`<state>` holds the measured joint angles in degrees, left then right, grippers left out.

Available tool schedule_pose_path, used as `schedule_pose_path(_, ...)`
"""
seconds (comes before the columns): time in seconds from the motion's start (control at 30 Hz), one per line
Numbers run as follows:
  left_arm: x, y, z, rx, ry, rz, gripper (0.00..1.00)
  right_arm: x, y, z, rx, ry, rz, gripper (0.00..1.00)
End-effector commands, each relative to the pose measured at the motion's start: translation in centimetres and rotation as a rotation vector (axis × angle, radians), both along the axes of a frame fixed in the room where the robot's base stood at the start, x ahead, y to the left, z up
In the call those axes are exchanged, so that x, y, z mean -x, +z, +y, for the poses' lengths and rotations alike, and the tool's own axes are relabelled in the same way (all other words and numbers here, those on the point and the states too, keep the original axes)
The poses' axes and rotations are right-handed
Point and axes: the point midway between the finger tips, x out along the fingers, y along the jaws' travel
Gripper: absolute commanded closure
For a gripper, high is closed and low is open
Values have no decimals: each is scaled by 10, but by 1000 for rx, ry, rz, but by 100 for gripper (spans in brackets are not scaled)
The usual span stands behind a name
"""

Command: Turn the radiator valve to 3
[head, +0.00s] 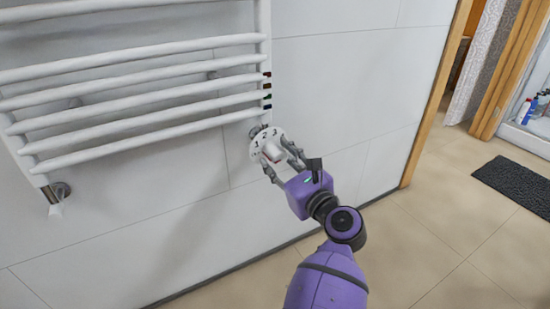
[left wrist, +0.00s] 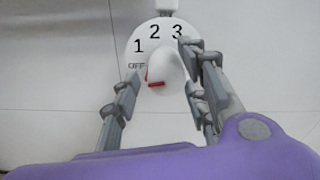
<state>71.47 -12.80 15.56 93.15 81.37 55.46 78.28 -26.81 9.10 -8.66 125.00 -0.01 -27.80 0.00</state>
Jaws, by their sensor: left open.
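The radiator valve's white dial plate (head: 259,139) sits at the lower right end of the radiator, marked with numbers. In the left wrist view the dial plate (left wrist: 135,58) reads OFF, 1, 2, 3 from left to right. The white knob (head: 273,152) stands out from the plate; in the left wrist view the knob (left wrist: 168,66) shows red marks at its lower left, near the OFF side. My left gripper (head: 278,153) is open, one finger on each side of the knob. I cannot tell whether either finger touches it.
The white towel radiator (head: 130,100) hangs on the tiled wall, with small coloured marks on its right upright. A second fitting (head: 58,198) is at its lower left. A wooden door frame (head: 437,90), dark mat (head: 515,184) and bottles (head: 533,107) are at right.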

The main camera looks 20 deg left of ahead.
Motion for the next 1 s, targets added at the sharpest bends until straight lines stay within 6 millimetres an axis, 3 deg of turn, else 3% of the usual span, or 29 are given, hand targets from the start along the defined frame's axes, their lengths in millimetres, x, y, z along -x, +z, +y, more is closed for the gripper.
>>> schedule_pose_path(0.2, 0, 1, 0, 0, -1, -1, 62, -5, 0, 1, -1, 0, -9, 60)
schedule_pose_path(0.5, 0, 0, 0, 1, 2, 1, 99, -1, 0, 0, 0, -1, -2, 60)
schedule_pose_path(1.0, 3, 2, 2, -88, 8, 122, 99, 2, 18, -2, 2, -2, -6, 60)
